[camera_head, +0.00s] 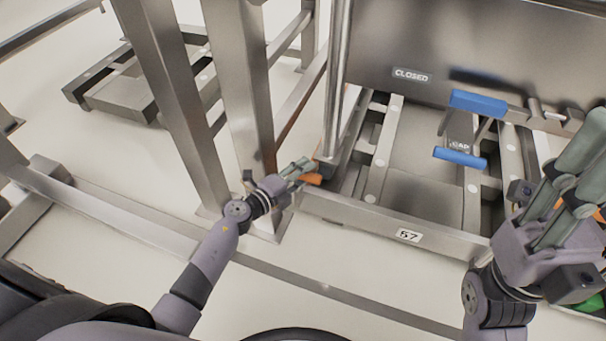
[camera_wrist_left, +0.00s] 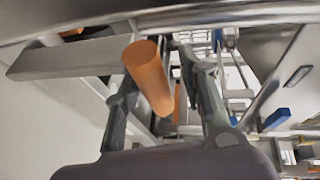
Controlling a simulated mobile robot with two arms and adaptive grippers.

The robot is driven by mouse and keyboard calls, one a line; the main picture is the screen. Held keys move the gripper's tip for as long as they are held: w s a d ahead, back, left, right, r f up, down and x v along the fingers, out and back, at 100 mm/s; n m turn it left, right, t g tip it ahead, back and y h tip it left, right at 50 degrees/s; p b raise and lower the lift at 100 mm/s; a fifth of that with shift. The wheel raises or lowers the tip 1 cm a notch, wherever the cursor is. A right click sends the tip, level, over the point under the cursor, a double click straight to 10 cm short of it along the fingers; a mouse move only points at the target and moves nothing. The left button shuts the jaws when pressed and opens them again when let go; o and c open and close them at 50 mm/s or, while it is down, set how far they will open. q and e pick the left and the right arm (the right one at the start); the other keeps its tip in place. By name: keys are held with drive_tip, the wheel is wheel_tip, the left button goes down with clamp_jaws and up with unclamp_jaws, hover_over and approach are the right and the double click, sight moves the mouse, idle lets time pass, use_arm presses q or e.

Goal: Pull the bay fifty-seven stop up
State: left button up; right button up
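The bay frame with the "57" label (camera_head: 408,236) is in the middle of the head view. An orange handle (camera_head: 311,179) sticks out at its left front corner, by the foot of a round steel post. My left gripper (camera_head: 300,168) is at this handle. In the left wrist view the orange cylinder (camera_wrist_left: 149,76) lies between the two spread fingers, with a gap beside the right finger. I cannot tell whether either finger touches it.
A dark panel marked "CLOSED" (camera_head: 412,75) stands behind the bay. Blue-ended bars (camera_head: 478,103) are on the bay's right side. Steel uprights (camera_head: 240,90) stand close left of my left gripper. A rail (camera_head: 120,217) crosses the floor in front. A green object (camera_head: 589,304) is at lower right.

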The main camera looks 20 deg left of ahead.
use_arm(q)
drive_tip(key=shift+o, duration=0.3)
drive_tip(key=shift+s+f, duration=0.1)
drive_tip(key=shift+f, duration=0.05)
drive_tip(key=shift+s+a, duration=0.1)
drive_tip(key=shift+s, duration=0.1)
drive_tip(key=v, duration=1.1)
drive_tip(key=shift+s+r, duration=0.2)
drive_tip(key=shift+r, duration=0.05)
